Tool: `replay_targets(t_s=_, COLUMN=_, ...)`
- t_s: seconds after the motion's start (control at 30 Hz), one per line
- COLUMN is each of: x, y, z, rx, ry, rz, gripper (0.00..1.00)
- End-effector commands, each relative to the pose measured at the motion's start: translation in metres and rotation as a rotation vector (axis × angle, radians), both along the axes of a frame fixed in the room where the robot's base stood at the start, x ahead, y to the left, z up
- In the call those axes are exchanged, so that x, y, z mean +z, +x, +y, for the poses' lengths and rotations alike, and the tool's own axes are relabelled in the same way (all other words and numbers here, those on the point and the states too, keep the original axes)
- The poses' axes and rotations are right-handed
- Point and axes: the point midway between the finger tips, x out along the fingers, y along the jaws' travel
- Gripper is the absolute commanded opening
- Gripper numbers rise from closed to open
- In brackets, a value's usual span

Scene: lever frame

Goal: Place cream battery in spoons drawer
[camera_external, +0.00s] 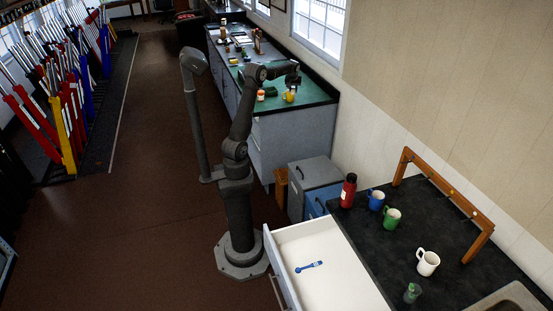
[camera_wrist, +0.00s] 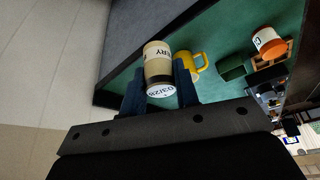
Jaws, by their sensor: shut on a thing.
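The cream battery (camera_wrist: 158,68) is a cream cylinder with a dark band and printed lettering. In the wrist view it sits between the two fingers of my gripper (camera_wrist: 160,88), which is shut on it. In the external view my gripper (camera_external: 293,80) is over the far green-topped counter, near the yellow mug; the battery is too small to make out there. An open drawer (camera_external: 340,285) with a white inside stands at the lower middle, far from my gripper, and holds a blue spoon-like utensil (camera_external: 309,267).
The green counter (camera_external: 310,92) bears a yellow mug (camera_external: 289,96) and a white-and-orange container (camera_external: 261,94). The near black worktop (camera_external: 400,250) holds a red flask (camera_external: 348,190), several mugs and a wooden frame (camera_external: 440,185). Open floor lies left of my base.

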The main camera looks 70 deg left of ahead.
Motion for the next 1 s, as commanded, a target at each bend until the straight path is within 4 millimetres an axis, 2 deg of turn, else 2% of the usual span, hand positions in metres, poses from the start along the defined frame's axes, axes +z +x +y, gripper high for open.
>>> replay_targets(t_s=0.03, x=0.0, y=0.016, z=-0.018, rx=-0.04, ry=0.0, rz=-0.001, gripper=0.02)
replay_targets(t_s=0.17, x=0.0, y=0.056, z=-0.068, rx=-0.153, ry=-0.001, rz=0.001, gripper=0.02)
replay_targets(t_s=0.3, x=0.0, y=0.098, z=-0.134, rx=-0.288, ry=-0.003, rz=0.002, gripper=0.02)
replay_targets(t_s=0.37, x=0.0, y=0.113, z=-0.163, rx=-0.346, ry=-0.004, rz=0.002, gripper=0.02)
replay_targets(t_s=0.5, x=0.0, y=0.144, z=-0.234, rx=-0.479, ry=-0.003, rz=0.003, gripper=0.02)
replay_targets(t_s=0.73, x=0.0, y=0.176, z=-0.356, rx=-0.697, ry=-0.005, rz=0.006, gripper=0.02)
replay_targets(t_s=1.0, x=0.0, y=0.185, z=-0.504, rx=-0.951, ry=-0.005, rz=0.007, gripper=0.02)
